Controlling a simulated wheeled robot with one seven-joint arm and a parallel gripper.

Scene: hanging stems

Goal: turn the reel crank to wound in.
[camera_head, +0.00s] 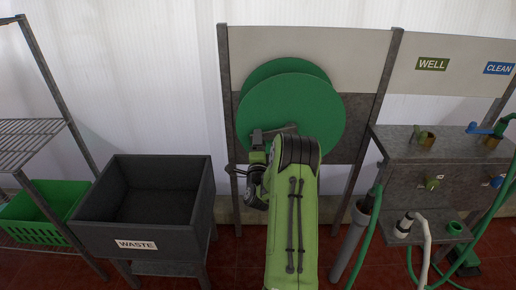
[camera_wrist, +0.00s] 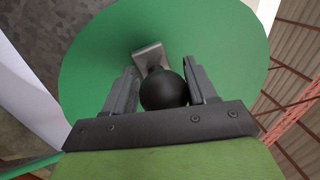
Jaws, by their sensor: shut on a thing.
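The green reel (camera_head: 292,108) is mounted on a grey panel between two posts in the head view. Its round green face also fills much of the wrist view (camera_wrist: 215,45). A grey crank arm (camera_wrist: 150,56) lies across the reel face and ends in a round black knob (camera_wrist: 163,89). My gripper (camera_wrist: 162,88) is shut on the knob, with one finger on each side of it. In the head view, my gripper (camera_head: 268,140) is in front of the reel's lower part, and my green arm hides the knob and some of the crank.
A dark bin marked WASTE (camera_head: 145,208) stands at left, beside a shelf rack (camera_head: 30,140) with a green crate (camera_head: 45,212). At right is a grey bench (camera_head: 440,165) with taps and hoses, under a WELL sign (camera_head: 432,64) and a CLEAN sign (camera_head: 498,68).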

